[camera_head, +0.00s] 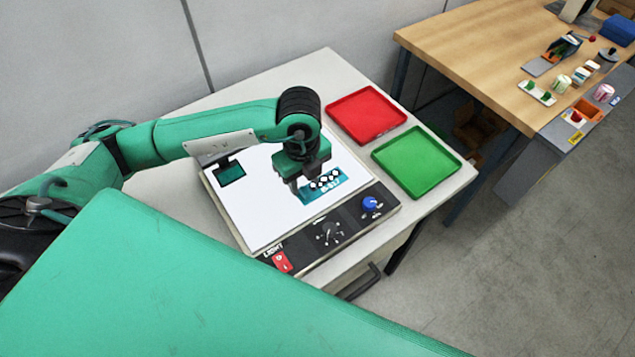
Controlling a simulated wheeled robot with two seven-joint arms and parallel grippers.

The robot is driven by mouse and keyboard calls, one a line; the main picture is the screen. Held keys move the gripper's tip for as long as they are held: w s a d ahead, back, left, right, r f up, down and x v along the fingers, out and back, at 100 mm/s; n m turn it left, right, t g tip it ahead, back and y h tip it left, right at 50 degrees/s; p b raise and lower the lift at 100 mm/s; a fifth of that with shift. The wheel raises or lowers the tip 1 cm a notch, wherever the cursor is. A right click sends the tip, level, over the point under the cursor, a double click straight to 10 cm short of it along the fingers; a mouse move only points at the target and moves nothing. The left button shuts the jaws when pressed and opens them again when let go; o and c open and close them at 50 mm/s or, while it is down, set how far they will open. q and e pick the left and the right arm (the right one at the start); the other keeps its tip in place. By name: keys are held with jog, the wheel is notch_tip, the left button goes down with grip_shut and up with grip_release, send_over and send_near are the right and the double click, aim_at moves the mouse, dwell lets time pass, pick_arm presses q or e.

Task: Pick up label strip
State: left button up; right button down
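The label strip (331,181) is teal with several white shapes on it. It lies on the white top of the light box (258,212), towards its right side. My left gripper (305,190) points down at the strip and hides its upper left part. I cannot tell whether the fingers touch the strip or whether they are apart. My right gripper is not in view.
A dark teal patch (230,173) shows on the light box's left part. Its front has a red switch (282,262), a black dial (328,233) and a blue knob (371,204). A red tray (366,114) and a green tray (416,161) stand beyond, both empty. A wooden workbench (470,50) stands behind.

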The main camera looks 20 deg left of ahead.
aim_at(304, 190)
pick_arm(q)
jog(key=shift+a+f+p, duration=0.1)
jog(key=shift+f+p, duration=0.25)
jog(key=shift+f, duration=1.15)
grip_shut()
jog(key=shift+r, duration=0.15)
